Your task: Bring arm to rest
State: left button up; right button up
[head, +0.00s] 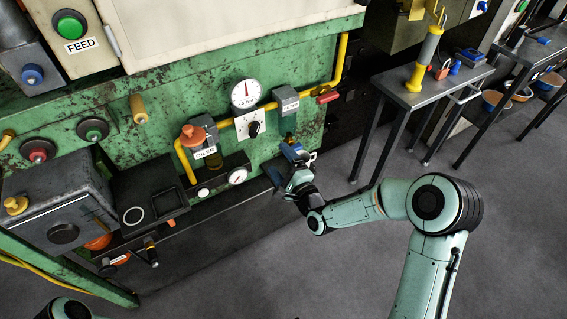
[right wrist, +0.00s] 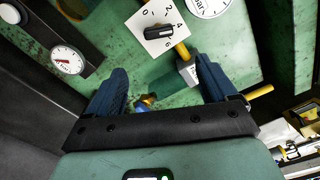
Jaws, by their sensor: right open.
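My right arm reaches in from the lower right in the head view. Its right gripper (head: 291,150) is in front of the lower part of the green machine (head: 325,60), below the selector knob. In the right wrist view the two blue fingers of the right gripper (right wrist: 163,78) stand wide apart with nothing held between them. A small blue and yellow part (right wrist: 146,101) shows beyond the fingers; I cannot tell how far off it is. Only a piece of my left arm shows at the bottom left of the head view, and its gripper is out of view.
The machine carries a white selector knob plate (head: 251,125), a pressure gauge (head: 246,94), yellow pipe (head: 341,62) and an oiler (head: 201,147). A black box (head: 58,206) juts out at left. A grey table (head: 411,91) stands at right. Floor (head: 334,215) below the arm is clear.

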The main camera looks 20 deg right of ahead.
pick_arm(q)
jog(key=shift+w, duration=0.1)
pick_arm(e)
jog(key=shift+w, duration=0.1)
jog(key=shift+f, duration=0.1)
jog(key=s+a+f+n+g+y+p, duration=0.1)
jog(key=s+a+f+n+g+p, duration=0.15)
jog(key=s+f+n+g, duration=0.6)
jog(key=s+a+f+n+g+p, duration=0.15)
jog(key=s+a+f, duration=0.35)
jog(key=f, duration=0.9)
pick_arm(q)
notch_tip(320, 180, up, 8)
jog(key=w+p, duration=0.2)
jog(key=p, duration=0.1)
jog(key=shift+w+p, duration=0.15)
jog(key=shift+p, duration=0.2)
pick_arm(e)
jog(key=s+a+f+n+g, duration=0.1)
jog(key=s+n+g, duration=0.3)
jog(key=s, duration=0.7)
jog(key=s+a+f+n+g, duration=0.1)
jog(key=s+f+n+g, duration=0.2)
jog(key=s, duration=0.8)
jog(key=shift+s+f+n+g+y, duration=0.15)
jog(key=shift+f+n+g+y, duration=0.35)
jog(key=shift+g, duration=0.5)
